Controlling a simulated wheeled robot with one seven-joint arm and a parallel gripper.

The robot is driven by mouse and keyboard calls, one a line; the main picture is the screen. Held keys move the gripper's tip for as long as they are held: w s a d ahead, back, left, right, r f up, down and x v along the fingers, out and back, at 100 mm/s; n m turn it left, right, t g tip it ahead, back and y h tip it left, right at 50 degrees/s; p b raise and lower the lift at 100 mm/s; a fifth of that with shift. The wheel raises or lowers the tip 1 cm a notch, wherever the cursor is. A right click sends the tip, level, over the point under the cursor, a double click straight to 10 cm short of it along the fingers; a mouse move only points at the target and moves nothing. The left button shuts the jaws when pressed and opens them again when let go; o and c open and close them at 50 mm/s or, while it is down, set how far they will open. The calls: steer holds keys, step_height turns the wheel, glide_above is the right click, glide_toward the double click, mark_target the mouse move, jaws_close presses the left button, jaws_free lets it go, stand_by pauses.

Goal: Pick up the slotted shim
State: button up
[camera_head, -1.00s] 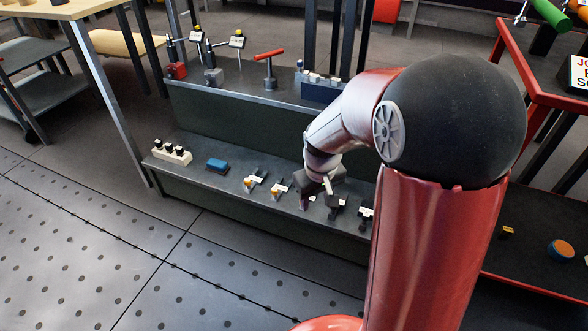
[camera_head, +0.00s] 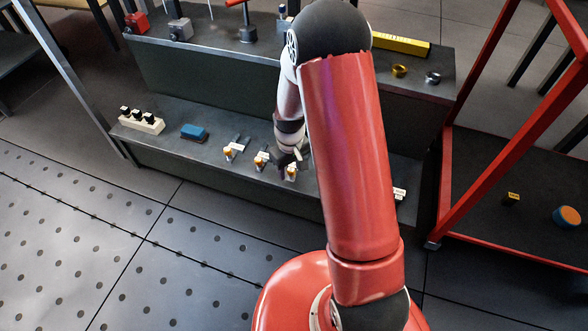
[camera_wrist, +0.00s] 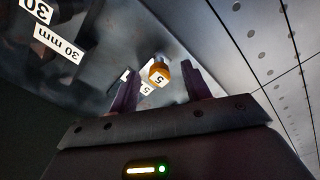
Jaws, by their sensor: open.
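Several small dark pieces with white tags lie in a row on the lower shelf, some with orange parts: a left one (camera_head: 232,150), a middle one (camera_head: 262,161) and a right one (camera_head: 291,173). I cannot tell which is the slotted shim. My gripper (camera_head: 290,159) is just above the right one, partly hidden by my arm. In the wrist view my gripper (camera_wrist: 160,84) is open, its two dark fingers apart and empty. An orange-ended piece with a "5" tag (camera_wrist: 159,73) shows between and beyond the fingers. A "30 mm" tag (camera_wrist: 58,42) is at upper left.
A blue block (camera_head: 194,132) and a cream holder with black knobs (camera_head: 142,121) sit at the shelf's left. The upper shelf (camera_head: 200,62) rises behind. A red-framed stand (camera_head: 508,150) is at right. My arm hides part of the shelf's right side.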

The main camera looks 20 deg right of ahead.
steer(key=shift+f, duration=0.7)
jaws_close()
